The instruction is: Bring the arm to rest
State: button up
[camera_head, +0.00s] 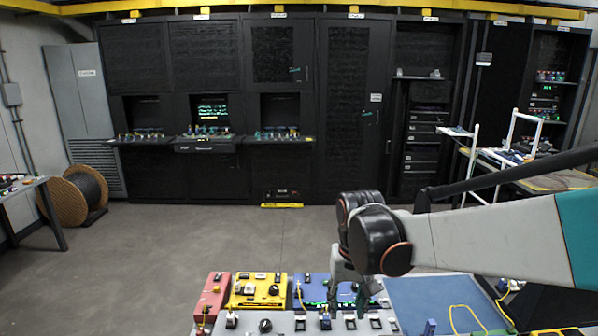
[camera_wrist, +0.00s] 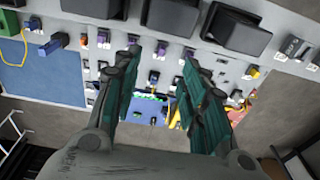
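My gripper (camera_wrist: 158,75) shows in the wrist view with its two dark green fingers apart and nothing between them. It hangs above the workbench, with small connectors and a blue unit (camera_wrist: 150,112) seen through the gap. In the head view my arm reaches in from the right, and its black wrist joint hides most of the gripper. The blue unit (camera_head: 312,289) lies just left of and below the wrist there.
A yellow unit (camera_head: 258,290) and a red unit (camera_head: 211,297) stand on the bench at left. A blue mat (camera_head: 440,302) lies at right with a yellow cable. Black cabinets (camera_head: 350,110) line the far wall. A cable reel (camera_head: 75,194) stands at left. The floor between is clear.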

jog(key=s+d+f+t+b, duration=0.1)
jog(key=s+d+t+b, duration=0.2)
jog(key=s, duration=0.6)
jog(key=s+d+f+t+b, duration=0.2)
jog(key=s+d+b, duration=0.3)
jog(key=s, duration=0.3)
jog(key=shift+s+d+f+t, duration=0.2)
jog(key=shift+s+d+t, duration=0.15)
jog(key=shift+d+t, duration=0.3)
dwell(0.7)
